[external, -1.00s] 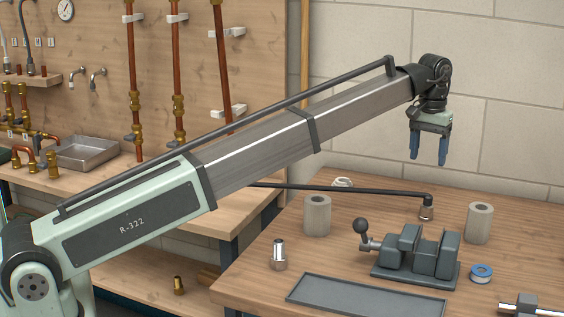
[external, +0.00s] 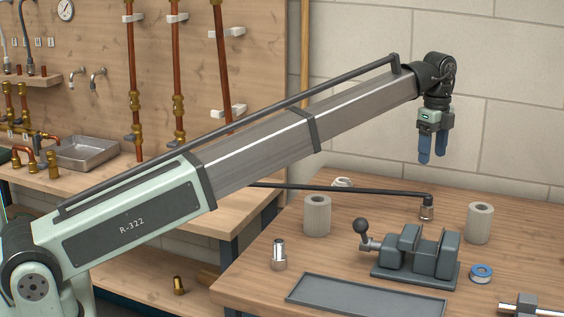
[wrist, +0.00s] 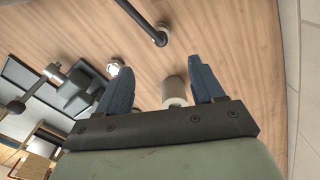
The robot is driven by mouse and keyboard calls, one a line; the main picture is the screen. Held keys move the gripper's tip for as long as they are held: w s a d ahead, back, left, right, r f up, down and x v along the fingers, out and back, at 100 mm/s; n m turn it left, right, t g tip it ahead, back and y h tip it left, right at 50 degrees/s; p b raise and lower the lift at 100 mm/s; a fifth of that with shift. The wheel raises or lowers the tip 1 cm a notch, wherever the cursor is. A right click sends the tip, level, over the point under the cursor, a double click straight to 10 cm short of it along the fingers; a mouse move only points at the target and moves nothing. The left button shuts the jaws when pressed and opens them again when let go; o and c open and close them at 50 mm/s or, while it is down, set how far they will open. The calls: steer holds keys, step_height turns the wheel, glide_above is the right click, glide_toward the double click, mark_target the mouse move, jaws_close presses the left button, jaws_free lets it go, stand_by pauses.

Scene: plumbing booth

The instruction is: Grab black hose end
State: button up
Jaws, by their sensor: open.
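The black hose (external: 345,190) runs across the back of the table, and its end turns down into a metal fitting (external: 426,211) at the tabletop. In the wrist view the hose end (wrist: 160,36) shows near the top centre, ahead of my fingertips. My gripper (external: 432,160) points down with blue fingers, above the hose end and apart from it. In the wrist view my gripper (wrist: 159,62) is open, and nothing is held between its fingers. The fingers overlap each other in the external view.
A vise (external: 415,255) stands in front of the hose end. Grey cylinders stand to the right (external: 479,223) and left (external: 317,215). A blue tape roll (external: 481,273) and a tray (external: 365,300) lie nearer the front. The wall (external: 520,130) is behind.

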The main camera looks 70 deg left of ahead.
mark_target(428, 199)
step_height(428, 199, down, 14)
steer(key=shift+w+r+m, duration=0.1)
steer(key=shift+m, duration=0.9)
steer(key=c, duration=1.1)
